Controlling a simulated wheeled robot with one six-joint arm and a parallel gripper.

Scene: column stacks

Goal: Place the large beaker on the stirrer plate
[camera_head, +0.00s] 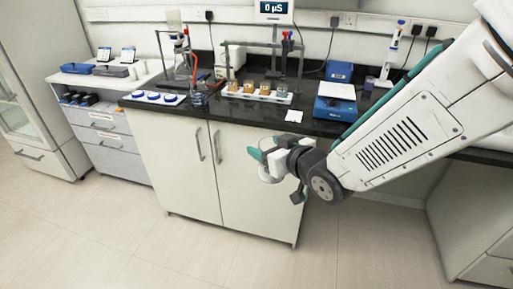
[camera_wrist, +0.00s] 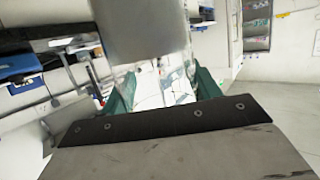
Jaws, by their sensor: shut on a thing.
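My gripper (camera_head: 266,157) is in front of the bench cabinet, below the worktop level in the head view. Its teal fingers are closed on a clear glass vessel, the large beaker (camera_head: 267,176), which partly shows under the fingers. In the wrist view the fingers of my gripper (camera_wrist: 162,90) stand on both sides of it, and a blurred grey cylinder (camera_wrist: 140,30) fills the top middle; I cannot tell whether that is the beaker's wall. A blue device with a pale flat top, apparently the stirrer plate (camera_head: 337,91), sits on the right part of the worktop, with nothing visible on it.
The black worktop (camera_head: 300,126) carries a tray of several small brown-filled beakers (camera_head: 257,93), clamp stands (camera_head: 277,60), a small glass beaker (camera_head: 199,98) and a mat with blue-rimmed dishes (camera_head: 158,97). A pipette stand (camera_head: 388,60) is right of the blue device. Floor in front is clear.

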